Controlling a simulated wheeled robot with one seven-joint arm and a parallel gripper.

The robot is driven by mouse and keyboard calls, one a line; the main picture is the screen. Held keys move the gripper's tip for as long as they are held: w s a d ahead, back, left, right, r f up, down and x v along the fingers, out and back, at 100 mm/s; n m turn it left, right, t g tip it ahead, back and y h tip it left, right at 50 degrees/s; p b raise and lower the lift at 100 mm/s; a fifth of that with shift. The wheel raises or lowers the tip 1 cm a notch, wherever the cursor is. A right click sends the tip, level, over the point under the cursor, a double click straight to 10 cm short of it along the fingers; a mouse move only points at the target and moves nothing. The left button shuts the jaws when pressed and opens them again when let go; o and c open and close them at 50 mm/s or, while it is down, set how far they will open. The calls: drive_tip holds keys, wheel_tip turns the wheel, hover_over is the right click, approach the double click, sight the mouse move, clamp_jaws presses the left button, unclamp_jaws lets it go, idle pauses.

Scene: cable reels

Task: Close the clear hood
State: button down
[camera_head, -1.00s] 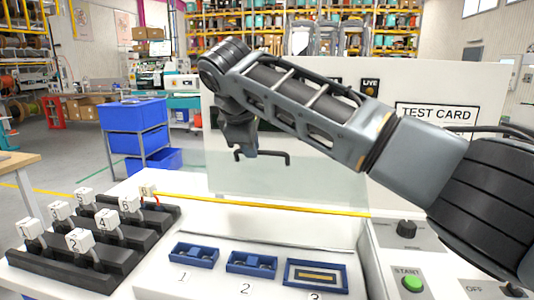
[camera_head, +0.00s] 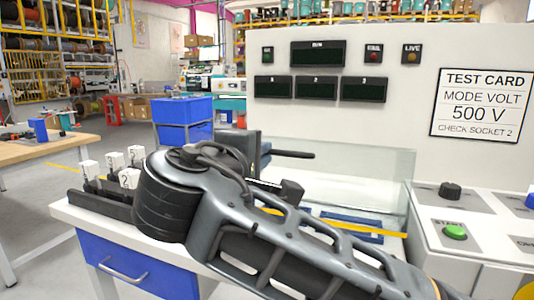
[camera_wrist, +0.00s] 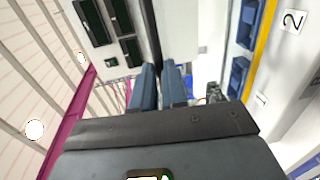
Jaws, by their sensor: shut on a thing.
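The clear hood (camera_head: 345,170) stands on the white bench in front of the tall panel. Its yellow front strip (camera_head: 392,234) crosses in front of the blue trays (camera_head: 340,216). In the wrist view the strip (camera_wrist: 262,45) lies between the trays (camera_wrist: 240,72) and the number labels. My gripper (camera_head: 264,153) is at the hood's upper left part, shut on the dark handle bar (camera_head: 294,155), whose end sticks out to the right. My arm hides the hood's lower left.
Numbered white plugs (camera_head: 112,160) stand on black racks at the left. The console with the green start button (camera_head: 455,232) is close on the right. The test card panel (camera_head: 330,60) rises behind. A blue drawer cart (camera_head: 182,120) stands on the floor beyond.

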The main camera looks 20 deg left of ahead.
drive_tip(key=shift+s+f+t+b, duration=0.4)
drive_tip(key=shift+s+f+b, duration=0.15)
drive_tip(key=shift+f, duration=0.3)
drive_tip(key=c, duration=1.2)
unclamp_jaws()
drive_tip(key=shift+o, duration=0.2)
drive_tip(key=s, duration=0.7)
drive_tip(key=shift+s+r, duration=0.15)
drive_tip(key=shift+s, duration=0.25)
drive_tip(key=shift+a, duration=0.15)
